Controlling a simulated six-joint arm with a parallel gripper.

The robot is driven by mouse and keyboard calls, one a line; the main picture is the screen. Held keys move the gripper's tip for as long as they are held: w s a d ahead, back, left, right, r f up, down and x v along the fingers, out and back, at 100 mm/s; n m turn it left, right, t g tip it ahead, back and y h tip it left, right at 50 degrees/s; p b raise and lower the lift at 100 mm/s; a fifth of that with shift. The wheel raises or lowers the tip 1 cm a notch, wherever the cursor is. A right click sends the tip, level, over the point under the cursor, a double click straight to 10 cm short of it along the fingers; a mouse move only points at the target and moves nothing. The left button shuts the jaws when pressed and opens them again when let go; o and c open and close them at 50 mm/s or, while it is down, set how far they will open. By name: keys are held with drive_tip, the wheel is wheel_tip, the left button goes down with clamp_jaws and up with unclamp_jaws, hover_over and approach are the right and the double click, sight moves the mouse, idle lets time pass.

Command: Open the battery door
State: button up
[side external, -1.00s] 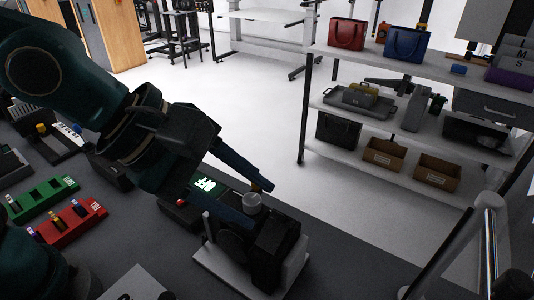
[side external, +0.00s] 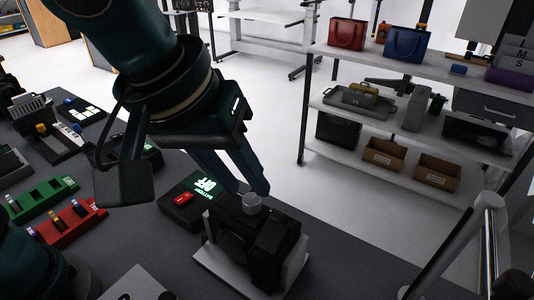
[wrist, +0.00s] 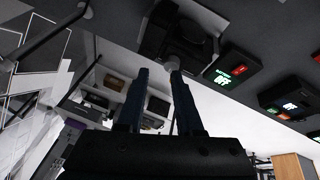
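A black camera-like device (side external: 265,245) stands on a white plate (side external: 228,276), with a round silver knob (side external: 252,201) on top. The device (wrist: 165,28) also shows at the top of the wrist view. I cannot make out the battery door on it. My gripper (side external: 251,192) points down close to the knob, just above the device. In the wrist view my gripper (wrist: 158,72) has its two fingers apart with nothing held between them. The right fingertip overlaps the knob there, so I cannot tell whether they touch.
A black box (side external: 183,210) with a red switch and a lit sign reading "BATTERY OFF" sits left of the device. Green (side external: 41,199) and red (side external: 68,222) trays lie farther left. A shelf (side external: 395,123) with bags and boxes stands behind, across the floor.

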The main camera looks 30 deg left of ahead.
sight(277, 214)
drive_tip(key=d+m, duration=0.2)
drive_tip(key=d+m+y, duration=0.1)
drive_tip(key=shift+w+f+m, duration=0.3)
drive_tip(key=shift+d+f, duration=0.1)
drive_tip(key=shift+f, duration=0.25)
drive_tip(key=shift+x, duration=2.2)
drive_tip(key=shift+w, duration=0.1)
clamp_jaws()
drive_tip(key=shift+r, duration=0.1)
